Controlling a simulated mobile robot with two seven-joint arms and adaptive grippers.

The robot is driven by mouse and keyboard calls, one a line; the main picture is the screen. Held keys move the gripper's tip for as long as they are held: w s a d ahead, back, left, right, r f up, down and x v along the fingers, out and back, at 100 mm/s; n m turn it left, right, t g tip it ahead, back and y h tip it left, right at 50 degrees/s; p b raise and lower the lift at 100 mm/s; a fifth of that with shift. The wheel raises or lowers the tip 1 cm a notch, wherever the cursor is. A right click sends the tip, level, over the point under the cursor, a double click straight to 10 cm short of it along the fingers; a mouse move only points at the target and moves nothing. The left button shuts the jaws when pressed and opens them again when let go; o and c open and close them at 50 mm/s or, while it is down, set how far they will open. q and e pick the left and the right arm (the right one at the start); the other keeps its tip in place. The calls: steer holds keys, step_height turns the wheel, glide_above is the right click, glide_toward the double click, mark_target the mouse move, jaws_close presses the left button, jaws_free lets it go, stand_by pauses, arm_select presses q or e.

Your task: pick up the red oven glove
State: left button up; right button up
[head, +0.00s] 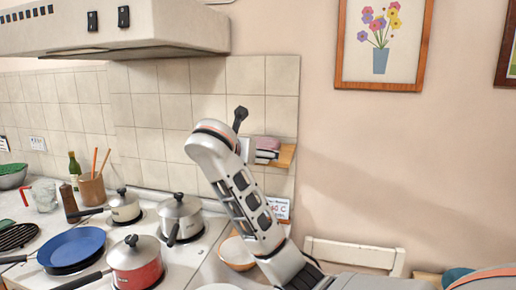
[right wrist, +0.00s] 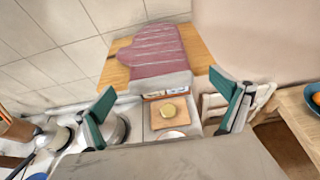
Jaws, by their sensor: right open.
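The red oven glove (right wrist: 155,50) lies flat on a small wooden wall shelf (right wrist: 200,58), with its pale cuff towards me in the right wrist view. It looks dull pink-red with light stripes. In the head view only part of the glove (head: 268,143) shows on the shelf (head: 286,156), beside my raised right arm. My right gripper (right wrist: 163,84) is open, with its two green-padded fingers wide apart on either side of the cuff in the picture. Nothing is between the pads that I can see, and the distance to the glove is hard to judge. My left gripper is not in view.
Below the shelf are a pot, a board with a yellowish round item (right wrist: 169,110) and a white chair (head: 352,254). A hob with a red pot (head: 136,266) and a blue pan (head: 72,246) stands left, under a hood (head: 150,25).

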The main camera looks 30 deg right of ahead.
steer(key=x, duration=0.3)
steer(key=shift+w+d, duration=0.25)
steer(key=shift+w, duration=0.05)
steer(key=c, duration=1.6)
steer(key=shift+r, duration=0.1)
